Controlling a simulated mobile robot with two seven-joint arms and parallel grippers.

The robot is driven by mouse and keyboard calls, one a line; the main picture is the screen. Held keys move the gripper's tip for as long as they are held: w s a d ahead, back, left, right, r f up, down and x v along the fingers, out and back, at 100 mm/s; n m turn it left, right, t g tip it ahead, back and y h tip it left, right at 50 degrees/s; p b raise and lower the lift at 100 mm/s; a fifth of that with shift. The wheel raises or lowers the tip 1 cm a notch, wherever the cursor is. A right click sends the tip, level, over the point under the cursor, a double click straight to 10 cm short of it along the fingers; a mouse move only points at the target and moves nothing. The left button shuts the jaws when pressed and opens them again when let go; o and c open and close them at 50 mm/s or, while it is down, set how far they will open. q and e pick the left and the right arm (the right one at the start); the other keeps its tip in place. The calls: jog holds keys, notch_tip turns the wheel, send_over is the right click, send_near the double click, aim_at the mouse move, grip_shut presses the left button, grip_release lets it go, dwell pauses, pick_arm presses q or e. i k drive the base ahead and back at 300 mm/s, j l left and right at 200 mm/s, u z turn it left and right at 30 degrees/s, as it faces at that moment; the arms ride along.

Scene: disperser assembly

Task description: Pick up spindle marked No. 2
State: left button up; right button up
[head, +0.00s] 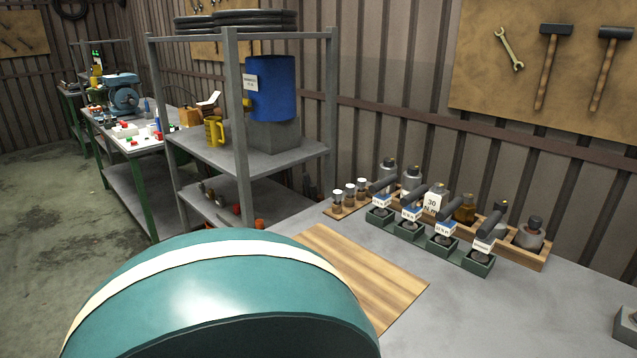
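No marking "No. 2" can be read in the head view, so I cannot tell which item is that spindle. Three small upright parts with white tops (350,190) stand on a narrow wooden strip at the back of the grey table (510,305). To their right, several dark-handled tools (447,228) lean in a row of green holders (440,247). They carry white labels too small to read. Neither of my grippers is in view. The near left part of the table is hidden.
A wooden rack (542,262) with bottles, one labelled 30 (435,200), stands behind the holders. A wooden board (375,285) lies bare in front. A grey metal shelf (240,170) with a blue container (272,90) stands left. The table right of the board is mostly clear.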

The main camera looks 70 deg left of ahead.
aim_at(349, 188)
jog(key=k+j+u, duration=0.15)
jog(key=j+u, duration=0.25)
jog(key=j, duration=1.25)
jog(key=j+u, duration=0.4)
jog(key=j, duration=1.25)
jog(key=i+j+z, duration=0.25)
jog(key=j, duration=0.3)
jog(key=j+z, duration=0.25)
jog(key=j, duration=0.3)
